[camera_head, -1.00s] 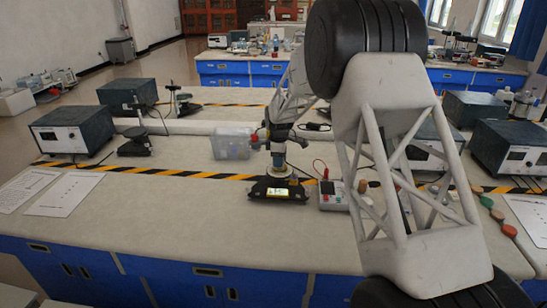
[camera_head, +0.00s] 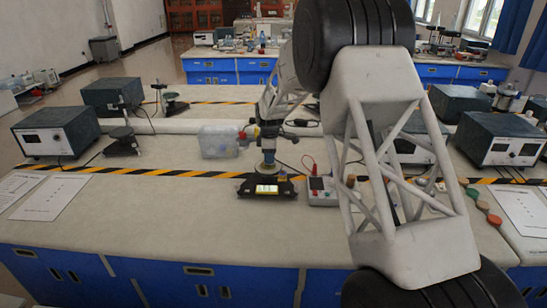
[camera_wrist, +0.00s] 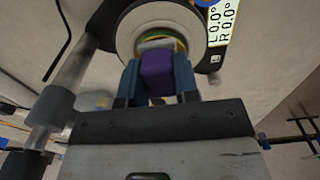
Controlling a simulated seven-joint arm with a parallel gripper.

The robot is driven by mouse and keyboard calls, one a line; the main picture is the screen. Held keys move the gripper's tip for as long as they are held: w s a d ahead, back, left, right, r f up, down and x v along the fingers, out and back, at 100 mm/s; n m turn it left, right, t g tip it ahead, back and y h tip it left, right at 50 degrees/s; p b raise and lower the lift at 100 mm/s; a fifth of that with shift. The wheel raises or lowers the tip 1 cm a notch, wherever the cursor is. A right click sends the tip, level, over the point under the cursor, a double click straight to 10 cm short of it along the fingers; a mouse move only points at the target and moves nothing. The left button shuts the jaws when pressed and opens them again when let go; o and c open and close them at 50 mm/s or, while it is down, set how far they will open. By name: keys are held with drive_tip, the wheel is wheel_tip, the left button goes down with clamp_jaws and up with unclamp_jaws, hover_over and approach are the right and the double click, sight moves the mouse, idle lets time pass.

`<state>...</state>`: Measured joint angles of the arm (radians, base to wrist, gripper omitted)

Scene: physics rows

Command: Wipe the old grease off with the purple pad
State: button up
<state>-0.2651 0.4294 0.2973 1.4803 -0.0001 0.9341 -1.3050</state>
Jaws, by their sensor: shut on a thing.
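The purple pad (camera_wrist: 157,75) is clamped between the two blue fingers of my gripper (camera_wrist: 157,68) in the wrist view. Its far end is at the middle of a round pale disc (camera_wrist: 126,32), over a yellow-green ringed centre. I cannot tell whether the pad touches it, and no grease can be made out. The disc sits on a dark device with a lit angle display (camera_wrist: 218,26). In the head view my gripper (camera_head: 267,148) points down over this dark device (camera_head: 265,189), with its tip close to the top; the pad is too small to tell there.
A pale meter box (camera_head: 322,190) with a red lead is close on the right. Striped tape (camera_head: 190,174) crosses the bench behind the device. The bench in front is clear.

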sight(262, 163)
drive_tip(key=a, duration=0.3)
drive_tip(key=shift+a+f, duration=0.15)
drive_tip(key=shift+f, duration=0.05)
drive_tip(key=shift+a+r, duration=0.2)
drive_tip(key=shift+r, duration=0.05)
wheel_tip(262, 163, up, 8)
drive_tip(key=shift+d+f, duration=0.1)
drive_tip(key=shift+f, duration=0.2)
idle(1.1)
